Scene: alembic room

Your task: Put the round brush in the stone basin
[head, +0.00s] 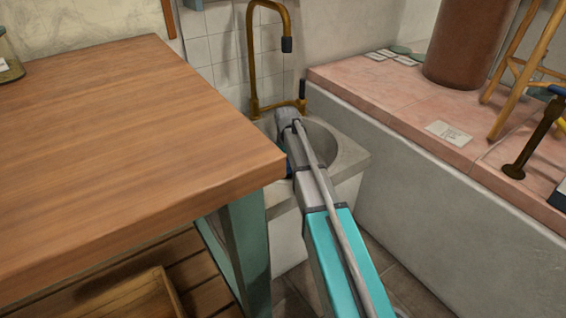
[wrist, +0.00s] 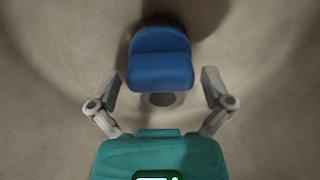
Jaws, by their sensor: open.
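The stone basin (head: 350,158) stands below the brass tap in the head view, and my arm reaches into it. Its pale inner surface (wrist: 60,60) fills the wrist view. A blue block-like thing with a rounded top (wrist: 160,70), which may be the round brush, is inside the basin. No bristles can be made out on it. My gripper (wrist: 160,76) is open, with one finger on each side of the blue thing and a visible gap on both sides.
A wooden table (head: 120,110) stands close on the left of the basin. A brass tap (head: 252,55) rises behind it. A pink tiled ledge (head: 420,105) on the right bears a brown cylinder (head: 470,40) and a wooden stool (head: 525,70).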

